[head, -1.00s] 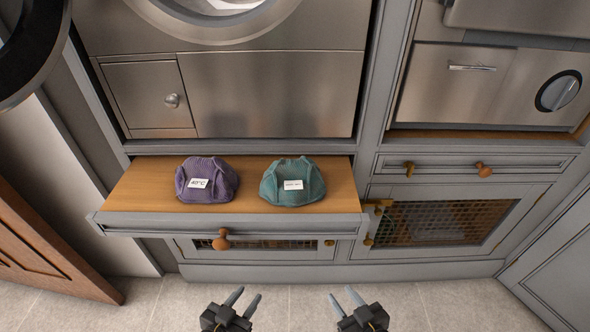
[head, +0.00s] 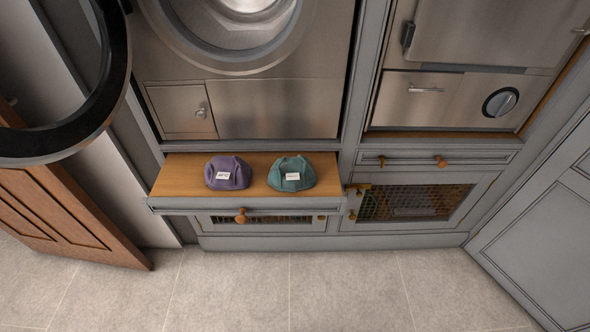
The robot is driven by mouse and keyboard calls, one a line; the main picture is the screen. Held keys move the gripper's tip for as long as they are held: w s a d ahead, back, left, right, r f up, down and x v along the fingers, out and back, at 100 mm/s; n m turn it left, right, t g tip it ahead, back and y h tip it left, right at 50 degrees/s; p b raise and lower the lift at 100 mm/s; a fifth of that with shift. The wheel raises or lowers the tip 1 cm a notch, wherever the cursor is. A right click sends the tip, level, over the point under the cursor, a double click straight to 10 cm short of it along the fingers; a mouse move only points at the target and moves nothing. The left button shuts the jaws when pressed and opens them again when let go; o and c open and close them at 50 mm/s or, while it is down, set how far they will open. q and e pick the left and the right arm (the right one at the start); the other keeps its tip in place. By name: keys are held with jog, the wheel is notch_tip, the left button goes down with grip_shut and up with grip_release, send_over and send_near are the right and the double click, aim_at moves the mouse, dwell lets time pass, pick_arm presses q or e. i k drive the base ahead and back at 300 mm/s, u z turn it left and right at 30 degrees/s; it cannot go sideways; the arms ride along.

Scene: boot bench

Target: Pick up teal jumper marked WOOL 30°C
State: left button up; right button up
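The teal jumper (head: 291,174) is a folded bundle with a white label on its front; the label's print is too small to read for certain. It lies on the right part of a pulled-out wooden shelf (head: 259,165) below the washing machine. A purple jumper (head: 228,172) with a white label lies to its left, with a small gap between them. Neither of my grippers is in view.
The round machine door (head: 118,95) hangs open at the upper left. A wooden door (head: 75,215) stands at the left. A mesh-fronted cupboard (head: 415,203) is right of the shelf. The tiled floor (head: 290,290) in front is clear.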

aim_at(290, 175)
jog(key=z, duration=2.25)
jog(key=i, duration=2.25)
jog(key=u, duration=2.85)
